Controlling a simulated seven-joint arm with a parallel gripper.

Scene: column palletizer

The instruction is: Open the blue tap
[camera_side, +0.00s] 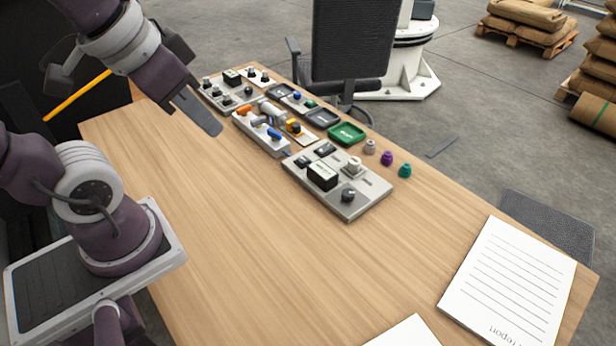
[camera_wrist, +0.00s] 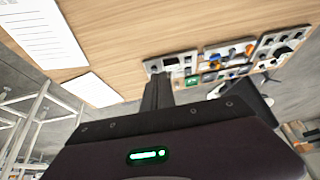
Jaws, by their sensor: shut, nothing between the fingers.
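The blue tap (camera_side: 274,134) is on a pale grey panel (camera_side: 268,146) along the far side of the wooden table, with an orange tap (camera_side: 245,110) on the same panel. In the wrist view the tap panel is small, and a blue spot (camera_wrist: 249,48) shows near an orange one (camera_wrist: 232,54). My gripper (camera_side: 212,128) is shut and empty. It is up in the air, left of the tap panel in the side view, and apart from it. In the wrist view its fingers (camera_wrist: 157,90) point toward the table.
A panel with a black box and knob (camera_side: 348,196) sits right of the taps. A green tray (camera_side: 347,132) and small coloured knobs (camera_side: 387,158) lie behind. More switch panels (camera_side: 226,100) stand at the far left. The table's near middle (camera_side: 240,220) is clear. Paper (camera_side: 512,280) lies at right.

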